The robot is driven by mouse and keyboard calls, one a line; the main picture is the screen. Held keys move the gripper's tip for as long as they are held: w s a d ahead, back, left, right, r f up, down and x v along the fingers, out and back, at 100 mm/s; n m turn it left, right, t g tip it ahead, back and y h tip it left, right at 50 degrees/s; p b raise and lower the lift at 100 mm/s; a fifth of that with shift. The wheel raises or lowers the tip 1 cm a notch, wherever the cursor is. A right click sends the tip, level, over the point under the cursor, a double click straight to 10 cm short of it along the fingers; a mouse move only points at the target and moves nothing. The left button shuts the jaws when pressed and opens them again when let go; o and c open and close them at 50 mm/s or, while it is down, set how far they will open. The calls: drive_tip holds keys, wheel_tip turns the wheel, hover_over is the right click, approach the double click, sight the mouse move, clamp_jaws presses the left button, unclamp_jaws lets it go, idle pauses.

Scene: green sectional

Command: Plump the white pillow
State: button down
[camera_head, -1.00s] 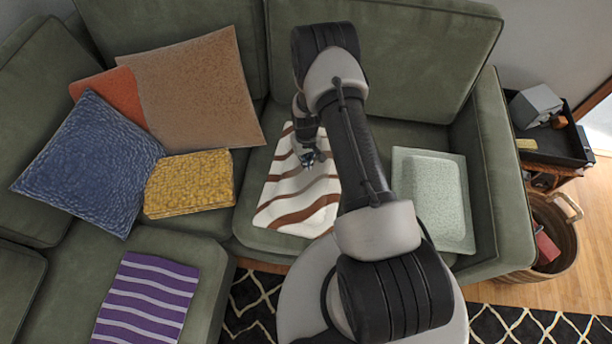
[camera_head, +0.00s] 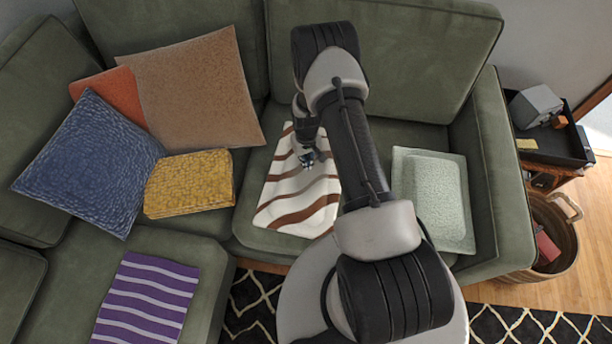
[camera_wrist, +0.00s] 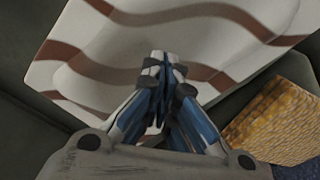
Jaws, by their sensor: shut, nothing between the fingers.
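The white pillow (camera_head: 290,200) has wavy brown stripes and lies flat on the middle seat of the green sectional. It also fills most of the wrist view (camera_wrist: 110,45). My gripper (camera_head: 307,160) is over the pillow, nearer its back part. In the wrist view my gripper (camera_wrist: 168,65) is shut, with its fingertips together and nothing between them. The fingertips point at the striped face; I cannot tell whether they touch it. My arm hides the pillow's right part in the head view.
A yellow cushion (camera_head: 190,184) sits just left of the pillow. A pale green cushion (camera_head: 433,195) lies on the right seat. Blue (camera_head: 92,165), orange (camera_head: 112,92) and brown (camera_head: 192,88) pillows rest at left. A purple striped cloth (camera_head: 148,298) is at front left.

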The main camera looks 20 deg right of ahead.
drive_tip(key=shift+f+b, duration=0.8)
drive_tip(key=shift+f, duration=0.2)
drive_tip(key=shift+s+f, duration=0.1)
idle(0.6)
drive_tip(key=shift+r+p, duration=0.4)
drive_tip(key=shift+r, duration=0.65)
drive_tip(key=shift+f, duration=0.2)
drive_tip(key=shift+f+b, duration=0.7)
drive_tip(key=shift+b, duration=0.1)
drive_tip(key=shift+f, duration=0.15)
idle(0.6)
